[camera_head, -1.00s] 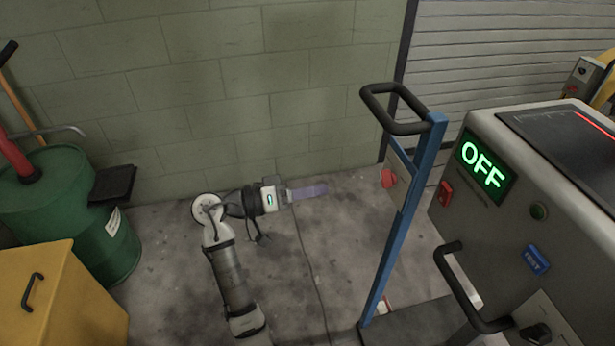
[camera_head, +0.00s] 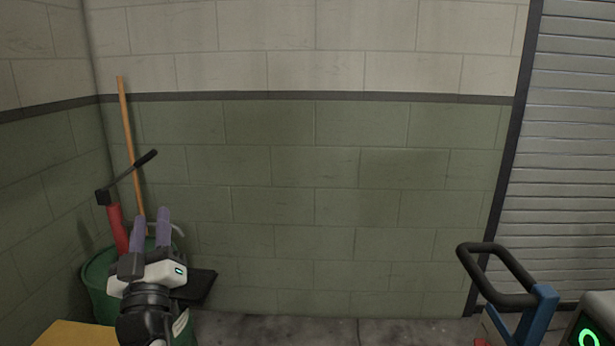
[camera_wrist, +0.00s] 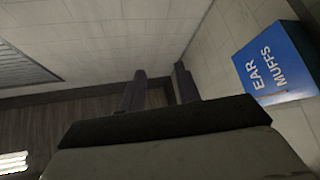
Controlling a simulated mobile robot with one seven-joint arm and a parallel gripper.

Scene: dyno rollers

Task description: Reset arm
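My gripper (camera_head: 150,218) is at the lower left of the head view, raised in front of the green drum and the block wall. Its two purple fingers point up and stand apart with nothing between them. The wrist view also shows the two dark fingers of my gripper (camera_wrist: 160,84) apart, with an empty gap between them. Most of my arm is below the picture edge in the head view.
Behind my gripper are a green drum (camera_head: 97,278), a red pump (camera_head: 117,228) and a wooden pole (camera_head: 130,150). A blue frame with a black handle (camera_head: 500,275) stands lower right. A blue ear muffs box (camera_wrist: 272,62) is on the wall. The middle is clear.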

